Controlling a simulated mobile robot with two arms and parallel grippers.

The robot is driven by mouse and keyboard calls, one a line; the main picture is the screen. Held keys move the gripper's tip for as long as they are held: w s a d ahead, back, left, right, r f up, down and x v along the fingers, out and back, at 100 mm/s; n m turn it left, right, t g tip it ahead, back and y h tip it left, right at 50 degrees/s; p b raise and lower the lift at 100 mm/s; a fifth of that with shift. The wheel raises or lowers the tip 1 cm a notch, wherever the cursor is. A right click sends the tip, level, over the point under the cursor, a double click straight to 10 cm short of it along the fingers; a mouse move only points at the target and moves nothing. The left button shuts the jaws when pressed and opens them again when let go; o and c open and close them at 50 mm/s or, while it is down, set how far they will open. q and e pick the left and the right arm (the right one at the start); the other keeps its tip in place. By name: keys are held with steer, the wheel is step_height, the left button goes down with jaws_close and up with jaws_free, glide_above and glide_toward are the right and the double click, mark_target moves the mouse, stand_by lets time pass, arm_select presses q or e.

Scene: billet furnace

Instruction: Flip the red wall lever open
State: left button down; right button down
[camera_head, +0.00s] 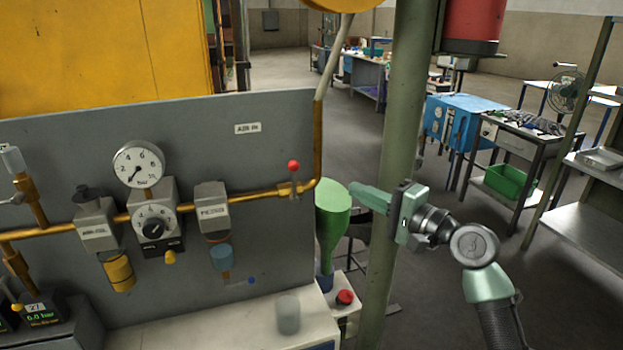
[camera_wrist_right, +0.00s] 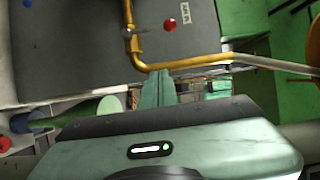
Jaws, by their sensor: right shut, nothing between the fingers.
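The red wall lever (camera_head: 293,166) is a small red ball on a short stem at the brass pipe, near the right end of the grey panel. In the right wrist view, its red ball (camera_wrist_right: 170,25) shows near the top, by the pipe bend. My right gripper (camera_head: 354,188) is to the right of the lever, its pale green fingers pointing left. The fingers (camera_wrist_right: 155,88) are closed together and empty, apart from the lever. My left gripper is not in view.
The grey panel (camera_head: 268,112) carries a pressure gauge (camera_head: 138,165) and brass pipe (camera_head: 65,231). A green post (camera_head: 384,265) stands behind my right gripper. A green funnel-shaped thing (camera_head: 332,215) is below the fingers. A red button (camera_head: 344,297) sits lower down.

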mark_target(294, 182)
steer(key=w+a+p, duration=0.5)
steer(key=a, duration=0.5)
steer(key=shift+a+p, duration=0.2)
steer(key=shift+p, duration=0.1)
steer(key=shift+w+f, duration=0.15)
steer(key=shift+w, duration=0.05)
steer(key=shift+d, duration=0.1)
